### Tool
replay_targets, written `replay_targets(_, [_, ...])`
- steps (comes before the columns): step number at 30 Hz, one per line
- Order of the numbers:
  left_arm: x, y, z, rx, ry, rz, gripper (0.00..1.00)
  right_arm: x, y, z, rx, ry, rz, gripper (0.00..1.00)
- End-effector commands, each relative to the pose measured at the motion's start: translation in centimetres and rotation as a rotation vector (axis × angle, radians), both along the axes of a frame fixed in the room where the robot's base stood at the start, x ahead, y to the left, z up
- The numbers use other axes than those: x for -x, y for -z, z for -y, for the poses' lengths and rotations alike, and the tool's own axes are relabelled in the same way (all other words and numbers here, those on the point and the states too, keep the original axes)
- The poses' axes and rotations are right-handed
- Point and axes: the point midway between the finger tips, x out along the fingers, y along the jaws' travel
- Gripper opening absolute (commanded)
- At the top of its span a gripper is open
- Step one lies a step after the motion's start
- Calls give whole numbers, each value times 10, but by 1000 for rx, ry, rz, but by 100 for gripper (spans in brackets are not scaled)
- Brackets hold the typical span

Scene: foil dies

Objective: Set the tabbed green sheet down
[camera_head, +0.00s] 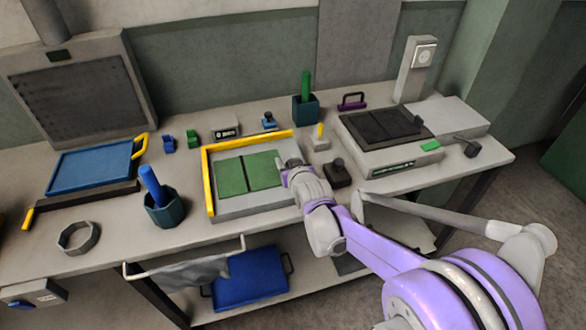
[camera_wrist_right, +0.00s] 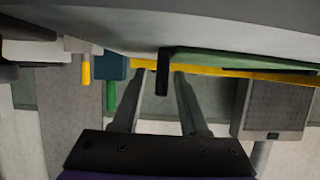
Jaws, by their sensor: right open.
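The green sheet (camera_head: 232,176) lies flat in a grey tray (camera_head: 238,207) with yellow edges at its left and back. A dark line crosses the sheet's middle. My right gripper (camera_head: 284,168) is at the sheet's right edge. In the right wrist view, the two fingers of my right gripper (camera_wrist_right: 162,80) stand apart, with a dark tab (camera_wrist_right: 163,78) between their tips. The green sheet (camera_wrist_right: 215,58) shows beyond the tab, edge-on. Whether a finger touches the tab cannot be told. My left gripper is not in view.
A dark pot (camera_head: 163,211) with a blue rod stands left of the tray. A small dark-knobbed block (camera_head: 337,175) stands close to the right of my gripper. Behind are a yellow-handled block (camera_head: 319,140) and a grey press-like unit (camera_head: 385,157). The bench front left of the tray is mostly clear.

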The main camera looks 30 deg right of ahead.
Motion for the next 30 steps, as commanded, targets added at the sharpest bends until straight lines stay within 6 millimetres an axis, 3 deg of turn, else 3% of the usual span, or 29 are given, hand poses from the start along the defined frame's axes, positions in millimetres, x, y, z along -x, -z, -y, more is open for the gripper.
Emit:
replay_targets(12, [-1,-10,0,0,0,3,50,73,-31,-17,1,0,0,43])
replay_targets(22, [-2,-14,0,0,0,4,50,94,-40,-22,1,0,0,43])
replay_targets(26, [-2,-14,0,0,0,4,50,104,-34,-33,-10,-18,-44,43])
replay_targets(29, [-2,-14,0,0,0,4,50,135,-14,-62,-38,-66,-172,43])
replay_targets(30, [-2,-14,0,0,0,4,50,154,-4,-76,-49,-92,-242,43])
